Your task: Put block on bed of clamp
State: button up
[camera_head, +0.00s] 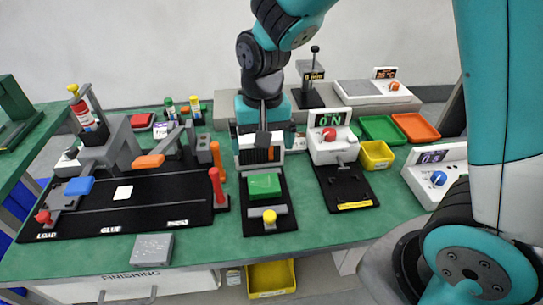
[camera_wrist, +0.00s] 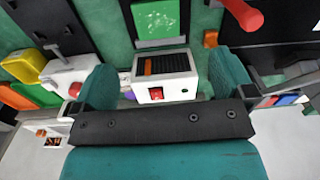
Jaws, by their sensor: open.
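A grey block (camera_head: 151,247) lies flat at the front edge of the green table, left of centre. The green piece also shows at the top of the wrist view (camera_wrist: 157,18). My gripper (camera_head: 264,140) points down over a white box with dark vents and a red switch (camera_wrist: 178,86). Its teal fingers (camera_wrist: 165,66) are apart with nothing held; contact with the box is unclear.
A black board (camera_head: 120,212) with levers and a red post fills the left. Yellow (camera_head: 376,155), green (camera_head: 380,128) and orange trays lie at right. The front table strip is mostly clear.

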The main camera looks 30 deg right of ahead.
jog(key=s+a+r+n+y, duration=0.2)
jog(key=s+r+n, duration=0.3)
jog(key=s, duration=0.3)
jog(key=s+a+r+n+y, duration=0.1)
jog(key=s+a+r+n, duration=0.1)
jog(key=s+r+n, duration=0.3)
jog(key=s, duration=0.4)
jog(key=shift+s+r+y, duration=0.15)
jog(key=shift+s+y, duration=0.1)
jog(key=shift+y, duration=0.15)
